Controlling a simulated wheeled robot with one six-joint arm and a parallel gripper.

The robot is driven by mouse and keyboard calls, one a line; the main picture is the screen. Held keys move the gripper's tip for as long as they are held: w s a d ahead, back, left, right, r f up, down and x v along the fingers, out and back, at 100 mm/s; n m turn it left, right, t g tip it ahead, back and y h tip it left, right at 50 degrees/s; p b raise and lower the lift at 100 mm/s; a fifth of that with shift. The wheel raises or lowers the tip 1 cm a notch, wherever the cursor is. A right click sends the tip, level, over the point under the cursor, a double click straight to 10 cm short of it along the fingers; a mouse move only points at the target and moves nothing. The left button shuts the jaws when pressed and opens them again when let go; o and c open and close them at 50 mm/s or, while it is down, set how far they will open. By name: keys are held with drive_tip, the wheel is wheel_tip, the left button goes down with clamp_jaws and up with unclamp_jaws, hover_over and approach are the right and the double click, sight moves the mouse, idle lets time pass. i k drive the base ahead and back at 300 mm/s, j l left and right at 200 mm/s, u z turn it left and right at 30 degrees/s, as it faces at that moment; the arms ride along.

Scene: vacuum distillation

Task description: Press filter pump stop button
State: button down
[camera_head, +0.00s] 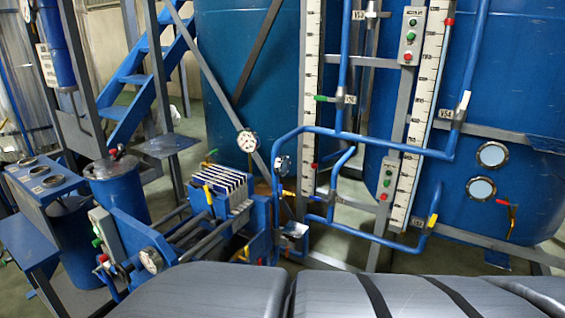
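Three control boxes with green and red buttons show in the head view. One box (411,36) is at the top right on a post, with a red button (408,56) at its bottom. A second box (387,181) is lower on the same post line, with a red button (383,196). A third box (104,233) is at lower left beside the blue press frame, with a red button (103,258). The labels are too small to read, so I cannot tell which is the filter pump's. My gripper is not in view.
A blue filter press with white plates (222,186) stands at centre left. Blue pipes (380,143) with valves cross in front of large blue tanks (250,80). Blue stairs (140,80) are at the back left. My grey arm links fill the bottom edge.

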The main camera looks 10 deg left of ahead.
sight(104, 258)
drive_tip(key=u, duration=1.8)
drive_tip(key=i+u, duration=0.45)
drive_tip(key=i, duration=0.6)
